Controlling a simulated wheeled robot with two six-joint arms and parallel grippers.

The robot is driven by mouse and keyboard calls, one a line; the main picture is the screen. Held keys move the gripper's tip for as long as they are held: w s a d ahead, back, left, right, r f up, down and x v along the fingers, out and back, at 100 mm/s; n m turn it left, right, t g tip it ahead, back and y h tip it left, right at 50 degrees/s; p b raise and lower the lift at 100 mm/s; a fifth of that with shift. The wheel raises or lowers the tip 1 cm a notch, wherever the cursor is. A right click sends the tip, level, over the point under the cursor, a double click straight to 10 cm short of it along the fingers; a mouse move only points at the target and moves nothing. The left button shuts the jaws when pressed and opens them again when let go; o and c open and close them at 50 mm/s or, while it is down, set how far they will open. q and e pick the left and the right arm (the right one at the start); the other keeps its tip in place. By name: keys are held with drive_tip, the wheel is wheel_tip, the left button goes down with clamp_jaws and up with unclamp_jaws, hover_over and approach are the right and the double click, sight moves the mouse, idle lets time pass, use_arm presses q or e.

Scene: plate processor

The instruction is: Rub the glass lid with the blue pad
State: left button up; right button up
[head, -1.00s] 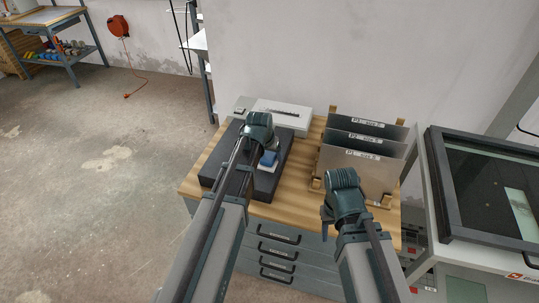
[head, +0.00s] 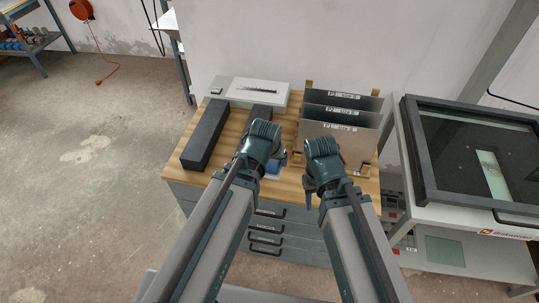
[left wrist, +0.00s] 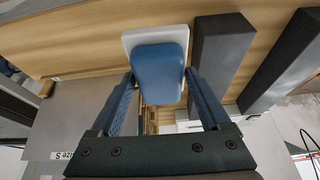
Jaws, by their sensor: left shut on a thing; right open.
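The blue pad (head: 273,168) shows beside my left gripper (head: 271,170) in the head view, over the wooden worktop. In the left wrist view the blue pad (left wrist: 160,72) sits between the two fingers, with a white plate (left wrist: 131,42) on its far side. My left gripper is shut on the pad. The glass lid (head: 455,150), a dark-framed pane, lies on the machine at the right, well apart from both grippers. My right gripper (head: 310,197) is open at the worktop's front; its fingertips are partly hidden.
Two dark long blocks (head: 205,135) stand on the worktop; the right one is partly hidden by my left arm. A rack of grey labelled plates (head: 335,138) stands behind my right gripper. A white box (head: 258,93) is at the back. Drawers (head: 268,240) are below.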

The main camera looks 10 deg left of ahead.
use_arm(q)
drive_tip(key=o, duration=0.9)
drive_tip(key=c, duration=0.7)
drive_tip(key=shift+d, duration=0.15)
